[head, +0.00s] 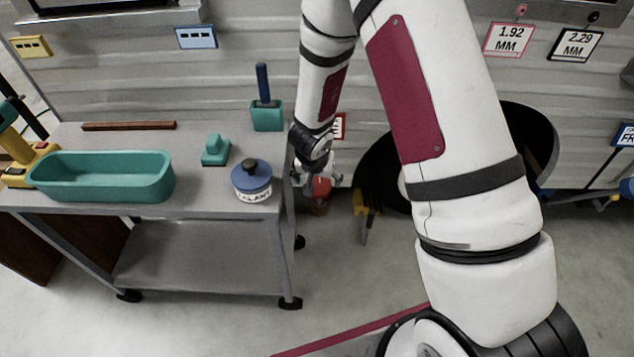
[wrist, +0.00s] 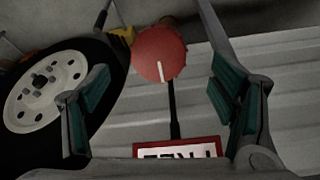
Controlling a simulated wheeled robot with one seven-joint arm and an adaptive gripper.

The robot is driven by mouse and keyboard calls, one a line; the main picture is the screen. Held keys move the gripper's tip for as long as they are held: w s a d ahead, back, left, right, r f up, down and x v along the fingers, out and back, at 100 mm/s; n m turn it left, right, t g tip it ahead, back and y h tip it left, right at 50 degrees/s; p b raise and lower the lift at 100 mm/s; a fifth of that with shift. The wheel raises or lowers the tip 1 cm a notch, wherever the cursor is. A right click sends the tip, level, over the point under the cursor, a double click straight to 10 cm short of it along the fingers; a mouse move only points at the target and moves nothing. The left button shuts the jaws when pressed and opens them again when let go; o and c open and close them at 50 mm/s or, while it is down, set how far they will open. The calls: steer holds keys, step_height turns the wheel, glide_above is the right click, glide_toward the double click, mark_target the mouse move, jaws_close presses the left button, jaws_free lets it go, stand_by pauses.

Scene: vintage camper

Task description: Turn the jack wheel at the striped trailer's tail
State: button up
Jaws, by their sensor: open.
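A red round wheel with a white mark on its face (wrist: 159,54) shows in the wrist view, on a dark stem. In the head view it is a small red shape (head: 321,187) low by the ribbed trailer wall, just right of the cart. My gripper (wrist: 158,80) is open, with its teal-padded fingers to the left and right of the wheel in the picture. I see no contact, and the gap in depth is hard to judge. In the head view my gripper (head: 318,172) is small and partly hidden by my arm.
A grey cart (head: 200,235) holds a teal tray (head: 100,192), a blue-lidded pot (head: 251,183) and small teal items. A black tyre (wrist: 95,115) lies left of the red wheel in the wrist view. A red-framed sign (wrist: 178,142) is below it, its text cut off.

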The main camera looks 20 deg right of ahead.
mark_target(319, 185)
steer(key=b+x, duration=0.3)
steer(key=x, duration=0.4)
steer(key=c, duration=1.2)
